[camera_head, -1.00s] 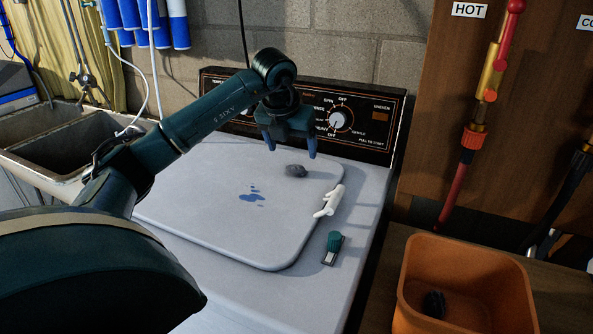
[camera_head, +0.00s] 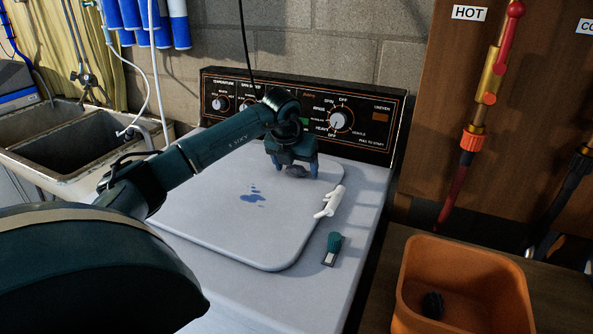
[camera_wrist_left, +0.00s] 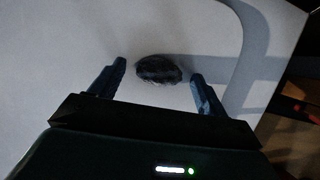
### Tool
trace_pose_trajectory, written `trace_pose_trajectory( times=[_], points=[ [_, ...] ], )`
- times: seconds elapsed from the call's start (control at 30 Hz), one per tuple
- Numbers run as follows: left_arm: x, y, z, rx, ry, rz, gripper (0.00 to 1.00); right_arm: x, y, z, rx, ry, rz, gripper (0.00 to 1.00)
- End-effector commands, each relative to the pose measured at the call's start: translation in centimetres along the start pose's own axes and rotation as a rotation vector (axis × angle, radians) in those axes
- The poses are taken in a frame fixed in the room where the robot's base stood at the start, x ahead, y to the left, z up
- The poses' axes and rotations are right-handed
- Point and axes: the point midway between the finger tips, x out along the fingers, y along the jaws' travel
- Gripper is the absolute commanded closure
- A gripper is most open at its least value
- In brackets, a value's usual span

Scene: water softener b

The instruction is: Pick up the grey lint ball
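The grey lint ball (camera_head: 297,171) lies on the washer's pale lid, partly hidden by my left gripper in the head view. In the left wrist view the lint ball (camera_wrist_left: 159,69) is a dark oval just beyond and between the fingertips, apart from both. My left gripper (camera_head: 295,172) is open and low over the lid, its fingers to either side of the lint ball. Its two blue fingers also show in the left wrist view (camera_wrist_left: 160,75). My right gripper is in neither view.
A blue spill (camera_head: 252,195) marks the lid (camera_head: 215,225). A white object (camera_head: 329,202) lies at the lid's right edge, with a green-handled brush (camera_head: 333,248) in front. The control panel (camera_head: 365,125) rises behind. An orange bin (camera_head: 465,260) with a dark lump stands at right.

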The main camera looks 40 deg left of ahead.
Motion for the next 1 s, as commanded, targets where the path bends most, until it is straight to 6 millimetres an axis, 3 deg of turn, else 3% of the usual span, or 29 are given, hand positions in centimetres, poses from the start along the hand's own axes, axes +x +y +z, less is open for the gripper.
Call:
trace_pose_trajectory(
  times=[0.53, 1.0],
  points=[
    [-0.08, 0.00, 0.03, 0.000, -0.001, 0.000, 0.70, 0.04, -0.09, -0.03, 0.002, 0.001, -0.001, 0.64],
    [-0.36, -0.01, 0.18, -0.001, -0.002, -0.001, 0.72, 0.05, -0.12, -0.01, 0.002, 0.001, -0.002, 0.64]
  ],
)
